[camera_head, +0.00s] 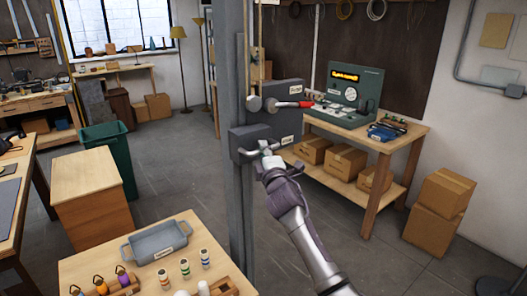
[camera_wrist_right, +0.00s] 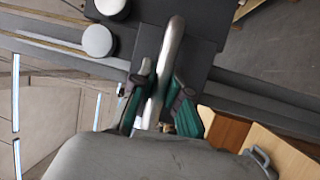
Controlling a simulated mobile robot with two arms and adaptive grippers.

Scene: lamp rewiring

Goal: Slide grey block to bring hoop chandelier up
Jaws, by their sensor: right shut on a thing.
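The grey block (camera_head: 250,138) sits around the tall grey post (camera_head: 237,60) in the head view, with a metal bar handle on its front. My right gripper (camera_head: 268,153) is at that handle. In the right wrist view the handle (camera_wrist_right: 165,65) runs between the two green-padded fingers of my right gripper (camera_wrist_right: 162,108), which are shut on it. The block (camera_wrist_right: 190,45) also shows behind the handle there. The hoop chandelier is not visible in either view. My left gripper is not in view.
A red-handled lever (camera_head: 290,104) and a dark box are just above the block. A workbench with a green test unit (camera_head: 352,90) stands behind, with cardboard boxes (camera_head: 313,149) below. A table with a grey tray (camera_head: 158,243) is at the front left. Open floor lies between.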

